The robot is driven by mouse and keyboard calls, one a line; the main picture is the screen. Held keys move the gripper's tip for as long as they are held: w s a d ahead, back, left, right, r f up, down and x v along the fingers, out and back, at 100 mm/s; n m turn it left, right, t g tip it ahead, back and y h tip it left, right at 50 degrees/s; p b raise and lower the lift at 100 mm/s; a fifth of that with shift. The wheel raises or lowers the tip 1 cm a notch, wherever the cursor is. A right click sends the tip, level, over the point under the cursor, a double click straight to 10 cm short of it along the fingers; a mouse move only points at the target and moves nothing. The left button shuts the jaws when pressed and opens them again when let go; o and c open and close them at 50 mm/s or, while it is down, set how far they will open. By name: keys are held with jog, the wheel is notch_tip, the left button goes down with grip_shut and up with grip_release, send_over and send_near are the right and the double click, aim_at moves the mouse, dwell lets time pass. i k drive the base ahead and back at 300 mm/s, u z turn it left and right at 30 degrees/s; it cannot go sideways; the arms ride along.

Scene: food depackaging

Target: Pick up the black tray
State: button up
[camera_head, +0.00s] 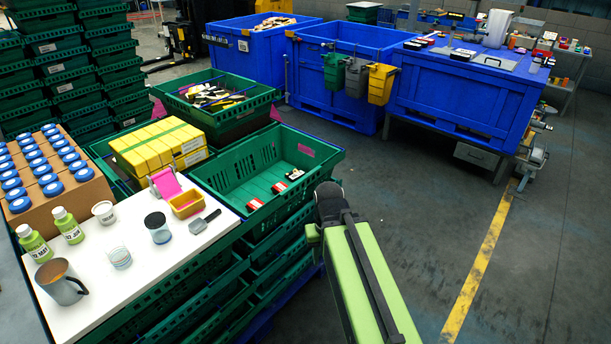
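No black tray can be made out for certain. Small packs, including a red and white pack (280,187) and a dark-topped white pack (294,174), lie in the open green crate (232,163) at the centre. Small dark flat items (462,54) lie on top of the blue bin at the right; they are too small to identify. My green arm reaches up from the bottom, its dark joint just right of the green crate. My gripper's fingers do not show.
A white board (185,255) holds bottles, a mug, cups and a scraper. Yellow boxes (158,146) and blue-lidded jars (48,188) stand behind it. Blue bins (330,70) stand at the back, with hanging caddies (380,84). The floor at the right, with a yellow line (477,265), is clear.

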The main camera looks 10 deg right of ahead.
aim_at(293, 176)
jog(key=z, duration=1.5)
jog(key=i, duration=3.1)
jog(key=u, duration=2.1)
jog(key=k, duration=0.2)
jog(key=u, duration=2.4)
